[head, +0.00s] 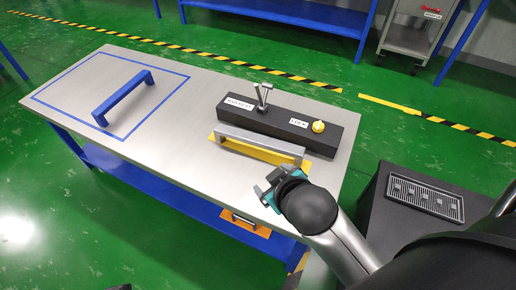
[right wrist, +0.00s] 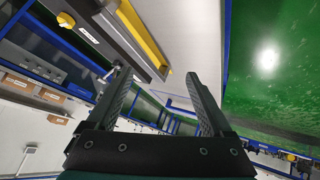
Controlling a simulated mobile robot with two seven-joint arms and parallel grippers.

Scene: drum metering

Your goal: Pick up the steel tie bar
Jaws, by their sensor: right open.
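The steel tie bar (head: 260,143) is a silver-grey handle-shaped bar. It lies along a yellow pad (head: 254,151) on the table, in front of a black box. My right gripper (head: 266,184) is in front of the bar, near the table's front edge, apart from it. In the right wrist view my right gripper (right wrist: 158,74) shows two spread fingers with nothing between them. My left gripper is not in view.
The black box (head: 270,122) carries a lever clamp (head: 262,97) and a yellow knob (head: 318,127). A blue handle bar (head: 123,97) stands inside a blue-outlined area at the table's left. The tabletop (head: 180,135) between is clear.

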